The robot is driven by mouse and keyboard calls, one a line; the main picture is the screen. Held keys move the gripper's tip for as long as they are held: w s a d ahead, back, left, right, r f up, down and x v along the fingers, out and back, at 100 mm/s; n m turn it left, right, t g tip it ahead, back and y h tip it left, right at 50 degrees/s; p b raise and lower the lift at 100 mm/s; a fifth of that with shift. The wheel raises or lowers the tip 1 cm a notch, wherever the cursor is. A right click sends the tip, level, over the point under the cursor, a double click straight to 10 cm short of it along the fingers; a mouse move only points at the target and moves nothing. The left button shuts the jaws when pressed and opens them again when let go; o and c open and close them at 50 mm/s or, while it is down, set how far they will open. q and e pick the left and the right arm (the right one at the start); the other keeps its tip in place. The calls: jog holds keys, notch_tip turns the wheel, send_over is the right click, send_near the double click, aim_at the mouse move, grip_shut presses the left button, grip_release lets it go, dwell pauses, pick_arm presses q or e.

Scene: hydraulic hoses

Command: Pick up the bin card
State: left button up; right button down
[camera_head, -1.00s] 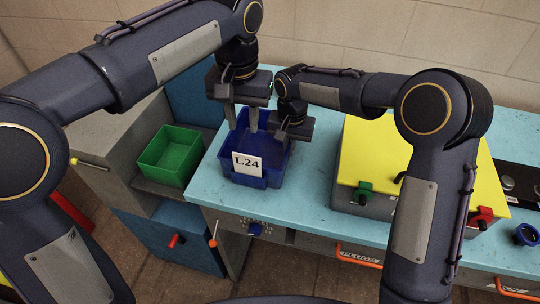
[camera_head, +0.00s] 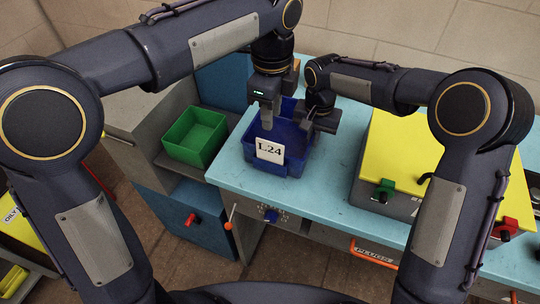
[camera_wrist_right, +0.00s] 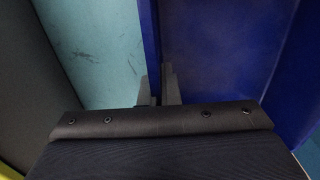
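The bin card, a white card marked L24 (camera_head: 270,151), sits upright on the front of the blue bin (camera_head: 293,166) in the head view. My left gripper (camera_head: 268,124) points down over the bin, just behind and above the card, apart from it. Its fingers are seen nearly edge-on, so their gap is unclear. My right gripper (camera_head: 303,125) is at the bin's right wall. In the right wrist view its fingers (camera_wrist_right: 160,88) are close together with the blue wall (camera_wrist_right: 152,40) between them. The card is outside that view.
The blue bin stands on a light blue bench (camera_head: 335,190). A green bin (camera_head: 196,138) stands on a lower shelf to the left. A yellow-topped case (camera_head: 410,150) is to the right. Bare bench top lies between the blue bin and the case.

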aim_at(270, 142)
pick_arm(q)
notch_tip(270, 142, down, 10)
jog(key=shift+a+r, duration=0.1)
jog(key=shift+a, duration=0.05)
dwell(0.3)
grip_shut()
